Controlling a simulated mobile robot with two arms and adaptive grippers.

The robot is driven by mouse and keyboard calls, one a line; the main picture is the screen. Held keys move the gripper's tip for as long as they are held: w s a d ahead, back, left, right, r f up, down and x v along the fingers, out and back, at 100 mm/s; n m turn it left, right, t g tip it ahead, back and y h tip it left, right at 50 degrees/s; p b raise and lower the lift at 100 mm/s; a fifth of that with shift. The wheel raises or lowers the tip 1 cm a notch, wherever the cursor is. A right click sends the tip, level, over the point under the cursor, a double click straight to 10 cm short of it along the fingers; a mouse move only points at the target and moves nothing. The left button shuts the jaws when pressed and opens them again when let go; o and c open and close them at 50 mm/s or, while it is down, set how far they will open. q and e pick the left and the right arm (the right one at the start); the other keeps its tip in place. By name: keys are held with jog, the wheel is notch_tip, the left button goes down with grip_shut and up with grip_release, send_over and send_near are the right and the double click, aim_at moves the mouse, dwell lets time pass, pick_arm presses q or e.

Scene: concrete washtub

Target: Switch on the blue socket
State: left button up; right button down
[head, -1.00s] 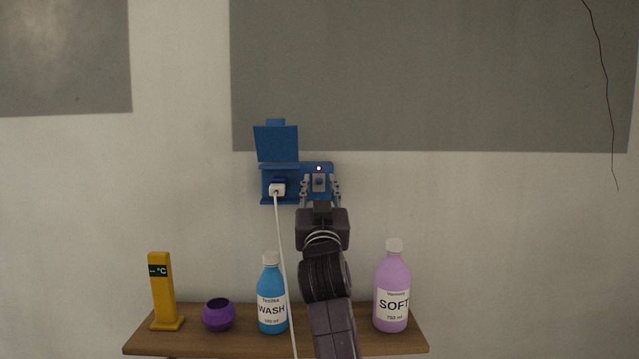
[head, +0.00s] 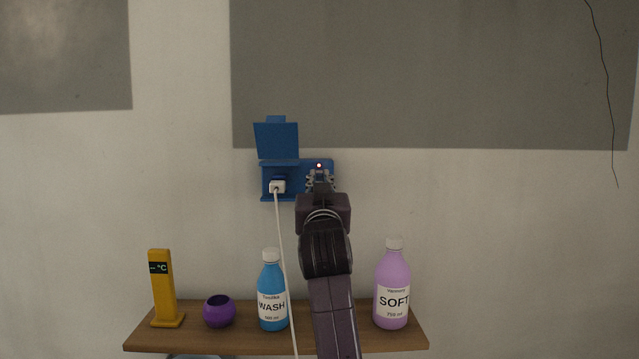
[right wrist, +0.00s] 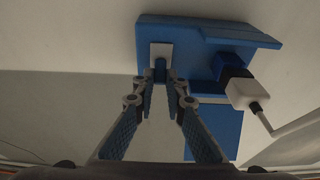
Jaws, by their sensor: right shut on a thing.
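The blue socket (head: 328,164) is on the wall, with its lid (head: 277,141) raised. A white plug (head: 277,187) with a white cable sits at its left part; it also shows in the right wrist view (right wrist: 248,93). A small light (head: 319,166) on the right part glows reddish. My right gripper (head: 319,178) is at that right part, below the light, with its fingers drawn together. In the right wrist view its fingertips (right wrist: 160,82) close on the dark blue switch lever (right wrist: 160,67) on a pale plate. In the head view the gripper mostly hides the lever. My left gripper is out of view.
A wooden shelf (head: 240,342) below holds a yellow thermometer (head: 162,290), a purple bowl (head: 219,313), a blue WASH bottle (head: 272,293) and a lilac SOFT bottle (head: 393,290). The plug's cable (head: 282,250) hangs just left of my right arm.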

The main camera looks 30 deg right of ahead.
jog(key=c, duration=2)
grip_release()
jog(key=shift+o, duration=0.2)
jog(key=v, duration=1.2)
